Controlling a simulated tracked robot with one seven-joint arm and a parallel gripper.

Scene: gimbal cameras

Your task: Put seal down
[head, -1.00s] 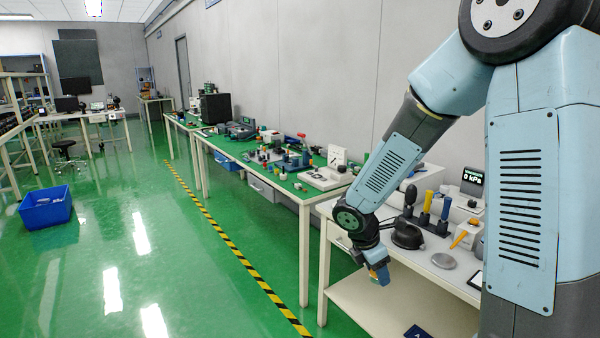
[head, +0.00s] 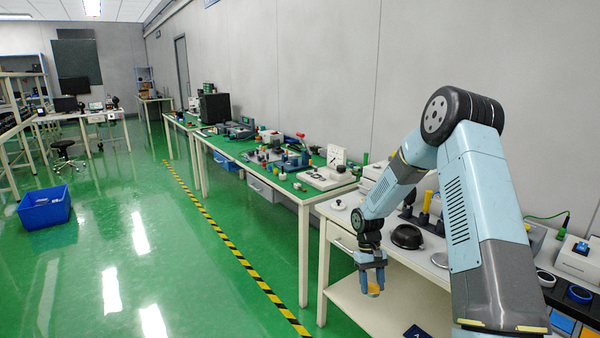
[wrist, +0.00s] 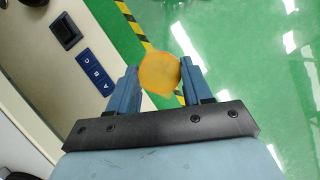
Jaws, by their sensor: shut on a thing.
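My gripper (head: 371,286) hangs at the front left of the near white workbench (head: 385,293), out over its edge. It is shut on an orange-yellow round seal (head: 373,290), held low between the blue fingers. In the wrist view the seal (wrist: 160,73) sits between the two fingertips, with green floor beneath it. The seal's far side is hidden.
The near bench carries a black round dish (head: 407,237), a yellow-handled tool (head: 424,205) and a small white-and-black disc (head: 338,205). A long bench (head: 300,197) with many parts runs along the wall. A blue bin (head: 45,208) stands on open green floor.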

